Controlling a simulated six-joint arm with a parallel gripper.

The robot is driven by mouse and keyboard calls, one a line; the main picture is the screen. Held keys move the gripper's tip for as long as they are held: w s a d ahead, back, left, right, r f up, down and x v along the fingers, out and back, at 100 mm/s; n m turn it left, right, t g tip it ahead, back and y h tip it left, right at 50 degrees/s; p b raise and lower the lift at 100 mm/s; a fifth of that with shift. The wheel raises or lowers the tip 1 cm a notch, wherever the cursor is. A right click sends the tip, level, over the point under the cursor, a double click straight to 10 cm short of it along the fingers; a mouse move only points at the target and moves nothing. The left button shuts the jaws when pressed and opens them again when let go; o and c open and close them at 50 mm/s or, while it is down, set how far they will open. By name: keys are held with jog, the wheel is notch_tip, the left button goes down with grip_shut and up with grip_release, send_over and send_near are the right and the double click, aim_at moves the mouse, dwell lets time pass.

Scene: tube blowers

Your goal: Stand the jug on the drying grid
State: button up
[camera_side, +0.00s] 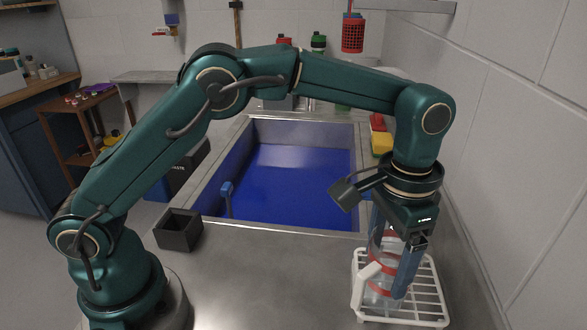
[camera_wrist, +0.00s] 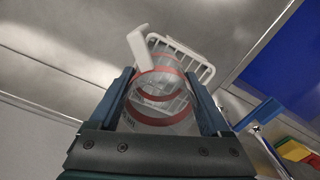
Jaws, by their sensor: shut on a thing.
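The jug (camera_side: 376,291) is clear with red bands and a white handle. It is upright at the white wire drying grid (camera_side: 436,291), over the grid's left part in the side view. I cannot tell whether its base touches the grid wires. My gripper (camera_side: 398,270) points down and is shut on the jug, with a finger on either side of it. In the wrist view the jug (camera_wrist: 158,88) lies between the two fingers of my gripper (camera_wrist: 165,98), and the grid (camera_wrist: 205,70) shows behind it. Its handle points away from the fingers.
A sink with a blue basin (camera_side: 295,185) lies behind the grid. A small dark open box (camera_side: 178,230) stands on the steel counter at left. Red and yellow things (camera_side: 381,138) sit at the sink's right edge. The wall is close on the right.

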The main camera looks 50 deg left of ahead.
jog(key=shift+f, duration=0.1)
jog(key=o, duration=1.3)
jog(key=shift+o, duration=0.2)
jog(key=s+a+r+n+t, duration=0.15)
jog(key=a+r, duration=0.35)
jog(key=r, duration=0.7)
jog(key=s+a+f+n+t, duration=0.3)
jog(key=s+a+f+t, duration=0.1)
jog(key=s+a, duration=0.6)
jog(key=s, duration=0.3)
jog(key=shift+s+a+f, duration=0.25)
jog(key=shift+s+f, duration=0.05)
jog(key=shift+s, duration=0.05)
